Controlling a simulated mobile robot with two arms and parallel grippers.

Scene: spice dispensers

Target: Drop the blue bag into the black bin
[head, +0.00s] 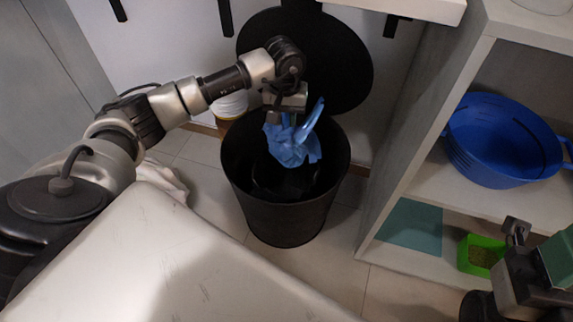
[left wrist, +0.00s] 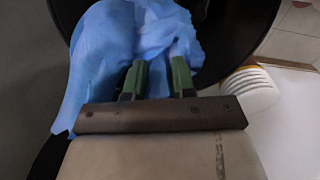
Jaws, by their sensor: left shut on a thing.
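The crumpled blue bag (head: 292,145) hangs from my left gripper (head: 286,112) over the mouth of the black bin (head: 285,218). Its lower part is in front of the bin's dark inside. In the left wrist view the green fingers of my left gripper (left wrist: 158,78) are pressed into the blue bag (left wrist: 95,70), which bulges around them. The bin's round black lid (head: 340,65) stands raised behind the opening. Part of my right arm's end (head: 530,270) shows at the lower right edge, cut off, and its jaw state is unclear.
A white-topped surface (head: 165,260) fills the lower left. A shelf unit on the right holds a blue colander (head: 500,140) and a green container (head: 480,255). A white ribbed container (head: 232,104) stands behind the bin. Tiled floor (head: 325,262) is clear in front.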

